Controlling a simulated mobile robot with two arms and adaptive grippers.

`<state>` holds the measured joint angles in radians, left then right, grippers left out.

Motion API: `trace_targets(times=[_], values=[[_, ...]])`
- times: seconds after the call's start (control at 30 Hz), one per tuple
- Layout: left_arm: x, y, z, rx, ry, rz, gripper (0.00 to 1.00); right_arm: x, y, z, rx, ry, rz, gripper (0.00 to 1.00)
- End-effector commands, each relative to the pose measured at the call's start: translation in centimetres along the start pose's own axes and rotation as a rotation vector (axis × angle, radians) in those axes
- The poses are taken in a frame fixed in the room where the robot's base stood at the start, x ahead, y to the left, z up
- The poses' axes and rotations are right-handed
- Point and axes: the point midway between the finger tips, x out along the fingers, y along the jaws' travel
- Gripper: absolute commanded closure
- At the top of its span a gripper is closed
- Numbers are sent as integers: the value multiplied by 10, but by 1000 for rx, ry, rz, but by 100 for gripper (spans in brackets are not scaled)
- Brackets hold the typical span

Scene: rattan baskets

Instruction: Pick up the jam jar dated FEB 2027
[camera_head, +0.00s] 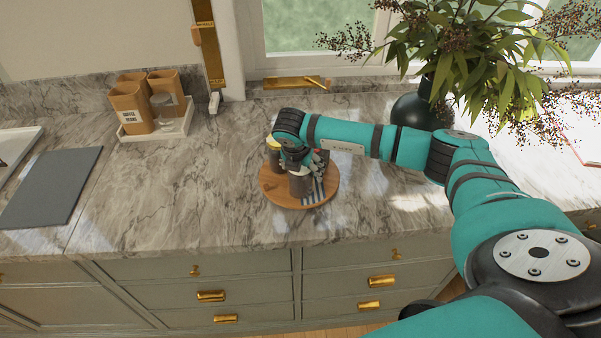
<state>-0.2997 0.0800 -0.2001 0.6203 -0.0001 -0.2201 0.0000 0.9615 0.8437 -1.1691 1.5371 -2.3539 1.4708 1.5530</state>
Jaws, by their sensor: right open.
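A round wooden board (270,190) lies on the marble counter. On it stands a dark jar (297,186) at the front, and another jar with a yellow lid (273,141) shows behind and to the left. The date labels are too small to read, so I cannot tell which jar is dated FEB 2027. My right gripper (304,165) is open and points down over the board, just above or at the front jar. Whether it touches that jar is unclear. My right wrist hides part of the board and the jars. My left gripper is out of view.
A white tray (158,136) with wooden canisters (128,110) and a glass jar stands at the back left. A dark vase (410,111) with a leafy plant stands behind my right arm. A grey mat (50,188) lies at the left. The counter left of the board is clear.

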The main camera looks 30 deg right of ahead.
Motion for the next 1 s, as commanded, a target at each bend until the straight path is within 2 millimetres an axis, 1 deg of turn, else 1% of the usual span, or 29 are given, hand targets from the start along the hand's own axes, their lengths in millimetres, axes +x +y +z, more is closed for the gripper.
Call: trace_targets(times=[0.1, 0.27, 0.3, 0.8, 0.83, 1.0], values=[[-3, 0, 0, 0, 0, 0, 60, 6, 0, -1, -1, 0, 0, 20], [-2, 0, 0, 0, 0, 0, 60, 6, 0, -1, -2, 0, 1, 20], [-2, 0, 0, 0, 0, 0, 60, 6, 0, -1, -1, 0, 1, 21], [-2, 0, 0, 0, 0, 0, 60, 6, 0, 0, -1, 0, 1, 86], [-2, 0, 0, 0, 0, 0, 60, 6, 0, 0, -1, 0, 2, 89], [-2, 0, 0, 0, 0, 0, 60, 5, 1, 1, 0, -2, 4, 89]])
